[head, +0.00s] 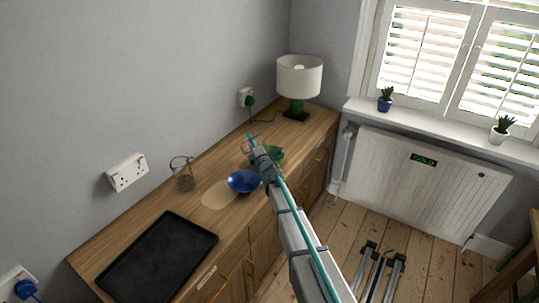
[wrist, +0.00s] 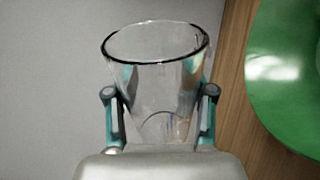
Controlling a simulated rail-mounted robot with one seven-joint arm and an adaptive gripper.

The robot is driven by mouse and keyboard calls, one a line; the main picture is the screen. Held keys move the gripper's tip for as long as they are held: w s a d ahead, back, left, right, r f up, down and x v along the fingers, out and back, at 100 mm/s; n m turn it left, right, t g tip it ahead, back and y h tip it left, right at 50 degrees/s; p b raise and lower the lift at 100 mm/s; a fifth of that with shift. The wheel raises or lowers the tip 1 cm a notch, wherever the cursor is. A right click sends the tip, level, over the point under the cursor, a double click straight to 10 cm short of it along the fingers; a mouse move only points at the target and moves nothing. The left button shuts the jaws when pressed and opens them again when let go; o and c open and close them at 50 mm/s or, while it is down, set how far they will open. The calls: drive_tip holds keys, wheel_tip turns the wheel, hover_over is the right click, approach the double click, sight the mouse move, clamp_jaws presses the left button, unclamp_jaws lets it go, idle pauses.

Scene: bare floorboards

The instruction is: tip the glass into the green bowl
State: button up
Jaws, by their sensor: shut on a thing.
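My gripper (wrist: 158,115) is shut on a clear glass (wrist: 155,75), with one finger on each side of it. In the wrist view the glass's rim faces up the picture, and no contents can be made out in it. In the head view the glass (head: 246,146) is small and partly hidden by my gripper (head: 255,147). The green bowl (head: 277,153) stands on the wooden sideboard, just right of my gripper and partly hidden by it. In the wrist view the green bowl (wrist: 285,75) fills the right edge, apart from the glass.
A blue bowl (head: 243,181) stands close in front of the green one, beside a pale round mat (head: 214,195). A glass-like vessel (head: 183,178) stands near the wall. A black tray (head: 158,258) lies at the near end and a lamp (head: 299,78) stands at the far end.

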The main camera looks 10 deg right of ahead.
sight(243, 144)
drive_tip(key=shift+s+a+n+b, duration=0.25)
drive_tip(key=shift+a+n+b, duration=0.55)
drive_tip(key=shift+b, duration=0.95)
drive_tip(key=f+n+b, duration=0.1)
drive_tip(key=b, duration=0.1)
drive_tip(key=shift+n+y+b, duration=0.3)
drive_tip(key=shift+n+b, duration=0.05)
drive_tip(key=shift+n, duration=0.05)
drive_tip(key=shift+r+n+g+b, duration=0.3)
drive_tip(key=shift+r+n+b, duration=0.15)
drive_tip(key=shift+n+b, duration=0.5)
drive_tip(key=shift+d+f+n+y+b, duration=0.2)
drive_tip(key=shift+n+y+b, duration=0.15)
drive_tip(key=shift+n, duration=0.3)
drive_tip(key=shift+a+r+n+b, duration=0.15)
drive_tip(key=shift+n+b, duration=0.5)
drive_tip(key=shift+n, duration=0.55)
drive_tip(key=n, duration=0.1)
drive_tip(key=a+n+b, duration=0.2)
drive_tip(key=shift+s+r+n+g, duration=0.1)
drive_tip(key=shift+s+n+g, duration=0.2)
drive_tip(key=shift+g, duration=0.1)
drive_tip(key=n, duration=0.1)
drive_tip(key=a+n, duration=0.1)
drive_tip(key=n+b, duration=0.1)
drive_tip(key=n, duration=0.1)
drive_tip(key=shift+s+a+g, duration=0.15)
drive_tip(key=shift+a+g, duration=0.15)
drive_tip(key=shift+a, duration=0.05)
drive_tip(key=shift+f, duration=0.2)
